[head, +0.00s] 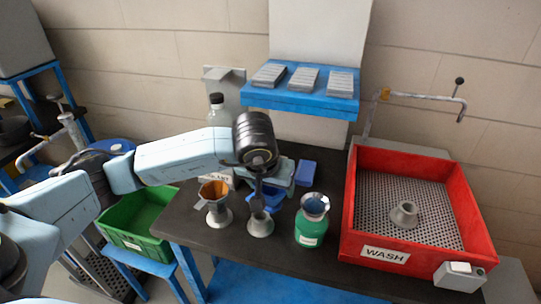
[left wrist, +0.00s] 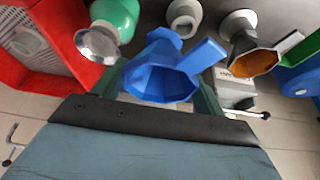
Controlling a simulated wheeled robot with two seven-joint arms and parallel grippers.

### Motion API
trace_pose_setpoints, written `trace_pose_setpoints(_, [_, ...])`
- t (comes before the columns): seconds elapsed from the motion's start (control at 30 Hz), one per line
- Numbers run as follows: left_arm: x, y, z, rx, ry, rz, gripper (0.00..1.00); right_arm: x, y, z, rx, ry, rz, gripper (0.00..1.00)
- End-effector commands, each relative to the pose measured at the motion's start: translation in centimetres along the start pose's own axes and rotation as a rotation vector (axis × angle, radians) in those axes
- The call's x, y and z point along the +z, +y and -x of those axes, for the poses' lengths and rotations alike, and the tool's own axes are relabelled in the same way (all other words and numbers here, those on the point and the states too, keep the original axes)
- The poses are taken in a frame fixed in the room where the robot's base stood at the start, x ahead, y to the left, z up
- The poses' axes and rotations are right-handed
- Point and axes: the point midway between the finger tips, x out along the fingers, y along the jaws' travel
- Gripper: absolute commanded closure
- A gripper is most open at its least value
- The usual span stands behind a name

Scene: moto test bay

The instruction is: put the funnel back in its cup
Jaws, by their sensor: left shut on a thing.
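The blue funnel (left wrist: 160,82) is between the fingers of my left gripper (left wrist: 158,75) in the left wrist view, its wide mouth facing the camera. In the head view my left gripper (head: 259,190) hangs over the bench, and the funnel (head: 270,199) shows partly behind its fingers. A grey cup (head: 260,225) with an open top stands just below the held funnel; it also shows in the left wrist view (left wrist: 183,14).
Left of the cup, an orange funnel (head: 213,189) sits in another grey cup (head: 219,216). Right of it stands a green bottle (head: 311,230) with a metallic funnel (head: 315,204). A red WASH tray (head: 363,248) holds a grey cup (head: 404,213). A blue shelf (head: 300,99) is behind.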

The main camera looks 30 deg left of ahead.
Motion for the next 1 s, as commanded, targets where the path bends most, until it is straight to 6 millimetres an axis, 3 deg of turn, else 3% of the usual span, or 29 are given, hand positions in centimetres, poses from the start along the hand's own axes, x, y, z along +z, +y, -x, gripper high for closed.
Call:
trace_pose_setpoints(0.03, [-0.9,-0.9,0.7,-0.016,-0.004,0.031,0.54,-0.1,0.0,1.8,0.000,-0.001,0.000,1.00])
trace_pose_setpoints(0.1, [-1.7,-2.0,0.6,-0.032,-0.003,0.066,0.54,-0.1,0.0,2.9,-0.001,-0.002,0.000,1.00])
trace_pose_setpoints(0.3, [-2.7,-3.7,0.1,-0.061,-0.001,0.117,0.54,0.1,0.0,4.1,-0.001,-0.007,0.000,1.00])
trace_pose_setpoints(0.57, [-2.3,-3.9,-1.0,-0.062,0.001,0.121,0.54,0.2,-0.1,3.3,-0.001,-0.008,-0.001,1.00])
trace_pose_setpoints(1.0, [-0.7,-3.9,-4.8,-0.063,-0.001,0.120,0.54,0.4,-0.2,0.9,-0.002,-0.009,-0.001,1.00])
